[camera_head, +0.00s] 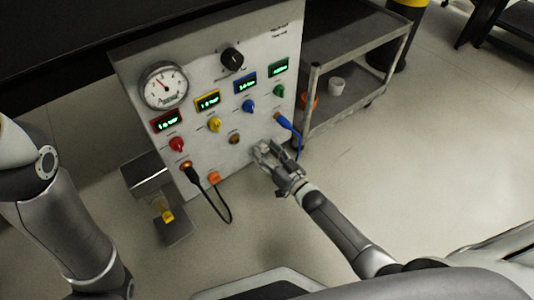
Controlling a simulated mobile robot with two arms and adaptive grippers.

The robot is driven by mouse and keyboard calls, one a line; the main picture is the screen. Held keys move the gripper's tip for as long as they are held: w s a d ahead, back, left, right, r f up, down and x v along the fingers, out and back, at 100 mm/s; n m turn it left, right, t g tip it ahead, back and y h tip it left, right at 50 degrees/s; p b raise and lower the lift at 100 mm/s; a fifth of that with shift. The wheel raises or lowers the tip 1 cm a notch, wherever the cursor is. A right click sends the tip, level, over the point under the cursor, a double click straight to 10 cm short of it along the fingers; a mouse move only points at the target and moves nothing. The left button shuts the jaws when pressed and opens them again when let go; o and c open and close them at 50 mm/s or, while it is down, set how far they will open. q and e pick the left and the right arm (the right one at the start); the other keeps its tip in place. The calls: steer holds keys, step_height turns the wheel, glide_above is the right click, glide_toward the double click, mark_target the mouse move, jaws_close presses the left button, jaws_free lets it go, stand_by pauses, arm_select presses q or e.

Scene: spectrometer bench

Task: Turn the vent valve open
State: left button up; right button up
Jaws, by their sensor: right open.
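A white instrument panel (205,130) stands upright in the middle. It carries a black knob (232,59) at the top and red (176,144), yellow (214,124), blue (249,105) and green (279,90) knobs, each below a small lit display. The labels are too small to read, so I cannot tell which is the vent valve. My right gripper (264,153) is open in front of the lower right of the panel, below the blue and green knobs. I cannot tell whether it touches the panel. My left arm shows at the left, but its gripper is out of view.
A round gauge (164,86) is at the panel's upper left. A blue plugged cable (297,138) hangs close beside my right gripper; a black cable (209,197) loops below the panel. A grey cart (350,50) stands to the right. The floor at right is clear.

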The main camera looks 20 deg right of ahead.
steer(key=c, duration=1)
steer(key=shift+c, duration=0.2)
